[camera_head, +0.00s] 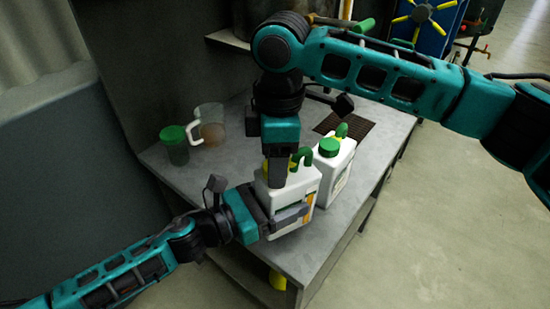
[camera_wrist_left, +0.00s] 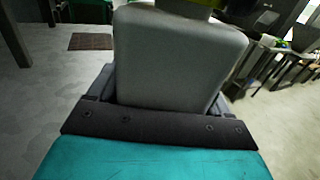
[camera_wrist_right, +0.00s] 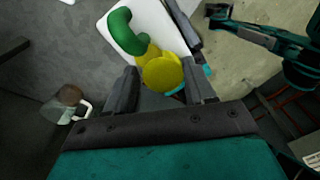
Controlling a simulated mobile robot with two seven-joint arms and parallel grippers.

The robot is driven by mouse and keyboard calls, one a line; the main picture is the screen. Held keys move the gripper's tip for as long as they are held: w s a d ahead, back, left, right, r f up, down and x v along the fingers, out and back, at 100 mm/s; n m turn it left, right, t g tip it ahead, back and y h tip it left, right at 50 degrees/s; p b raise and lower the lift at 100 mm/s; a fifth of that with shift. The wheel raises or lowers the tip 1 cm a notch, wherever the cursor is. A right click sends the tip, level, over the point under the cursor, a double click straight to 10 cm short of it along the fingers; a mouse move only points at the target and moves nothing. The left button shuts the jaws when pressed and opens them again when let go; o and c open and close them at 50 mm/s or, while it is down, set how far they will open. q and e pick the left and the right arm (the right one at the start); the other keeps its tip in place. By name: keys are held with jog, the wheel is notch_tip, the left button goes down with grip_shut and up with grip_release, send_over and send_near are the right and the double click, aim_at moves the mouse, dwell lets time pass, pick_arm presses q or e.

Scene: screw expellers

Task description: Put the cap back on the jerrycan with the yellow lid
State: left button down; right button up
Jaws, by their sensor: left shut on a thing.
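The white jerrycan (camera_head: 303,186) with a green handle stands on the table. My left gripper (camera_head: 284,212) is shut on its body from the side. The can fills the middle of the left wrist view (camera_wrist_left: 175,60). My right gripper (camera_head: 277,184) points down over the can's top. In the right wrist view, the round yellow cap (camera_wrist_right: 162,73) lies between its fingers, which stand apart with narrow gaps beside it. The cap is at the can's opening, next to the green handle (camera_wrist_right: 126,32). I cannot tell how firmly it sits.
A second white jerrycan (camera_head: 338,177) with a green lid stands close behind to the right. A green-lidded jar (camera_head: 175,146) and a clear jug (camera_head: 210,125) stand at the table's left. A dark grate (camera_head: 347,125) lies at the back. The table's front right corner is clear.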

pick_arm(q)
jog(key=shift+r, duration=0.2)
pick_arm(e)
jog(key=o, duration=0.3)
jog(key=shift+o, duration=0.2)
notch_tip(320, 180, up, 12)
jog(key=shift+d, duration=0.2)
jog(key=shift+w, duration=0.1)
pick_arm(q)
grip_release()
jog(key=shift+f, duration=0.15)
jog(key=shift+s+a, duration=0.15)
jog(key=shift+a, duration=0.1)
jog(key=b+v, duration=0.1)
jog(key=v, duration=1.1)
jog(key=shift+b, duration=0.3)
pick_arm(e)
jog(key=shift+f, duration=0.8)
